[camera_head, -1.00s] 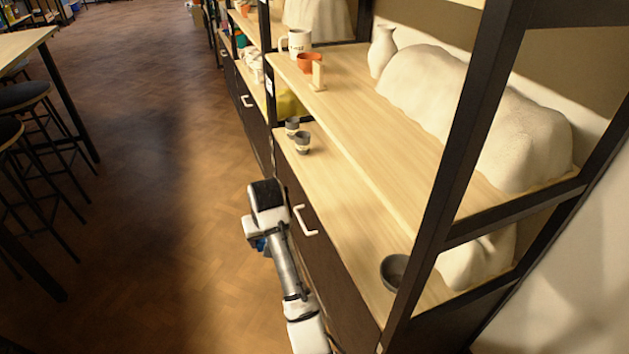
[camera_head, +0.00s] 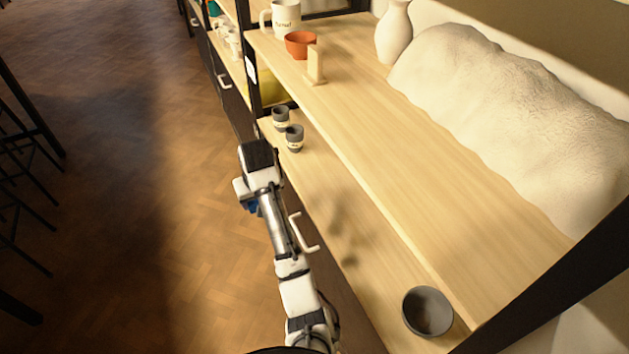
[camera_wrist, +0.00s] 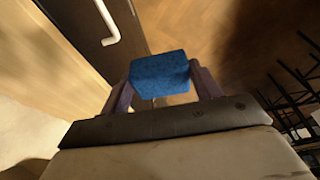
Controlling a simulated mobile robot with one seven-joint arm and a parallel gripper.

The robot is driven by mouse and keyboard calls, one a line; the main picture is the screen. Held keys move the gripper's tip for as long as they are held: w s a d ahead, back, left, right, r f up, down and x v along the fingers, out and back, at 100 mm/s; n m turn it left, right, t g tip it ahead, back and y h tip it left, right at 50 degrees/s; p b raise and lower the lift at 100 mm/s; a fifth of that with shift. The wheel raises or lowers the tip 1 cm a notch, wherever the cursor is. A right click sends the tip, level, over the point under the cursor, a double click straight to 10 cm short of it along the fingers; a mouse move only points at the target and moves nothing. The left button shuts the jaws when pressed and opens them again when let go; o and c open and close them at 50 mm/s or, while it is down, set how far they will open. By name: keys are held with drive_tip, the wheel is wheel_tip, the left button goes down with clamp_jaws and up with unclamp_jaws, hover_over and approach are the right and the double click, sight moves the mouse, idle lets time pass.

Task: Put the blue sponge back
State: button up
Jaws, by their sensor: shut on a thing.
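The blue sponge (camera_wrist: 160,74) is a small rough block. In the wrist view my gripper (camera_wrist: 162,82) is shut on it, with one finger on each side, and holds it above the brown wooden floor. In the head view my gripper (camera_head: 250,205) is beside the cabinet front, close to a white drawer handle (camera_head: 302,232). Only a small blue bit of the sponge shows there, and my arm hides the rest.
The lower shelf board (camera_head: 345,240) bears two small dark cups (camera_head: 294,138) and a dark bowl (camera_head: 427,311). The upper shelf (camera_head: 400,140) holds an orange bowl (camera_head: 299,44), a mug (camera_head: 285,17), a white vase (camera_head: 394,32) and a pale lumpy mass (camera_head: 500,110). The floor (camera_head: 150,180) at left is clear; stools (camera_head: 20,160) stand beyond.

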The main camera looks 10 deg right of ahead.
drive_tip(key=d, duration=0.4)
drive_tip(key=w+d, duration=0.1)
drive_tip(key=d, duration=0.3)
drive_tip(key=w+d, duration=0.1)
drive_tip(key=d, duration=0.3)
drive_tip(key=shift+w+d, duration=0.15)
drive_tip(key=shift+d, duration=0.15)
drive_tip(key=d, duration=0.3)
drive_tip(key=shift+w+r+p, duration=0.1)
drive_tip(key=shift+w+p, duration=0.2)
drive_tip(key=shift+d+f, duration=0.35)
drive_tip(key=shift+f, duration=0.45)
drive_tip(key=shift+f, duration=0.2)
drive_tip(key=o, duration=1)
drive_tip(key=shift+o, duration=0.2)
drive_tip(key=shift+r, duration=0.1)
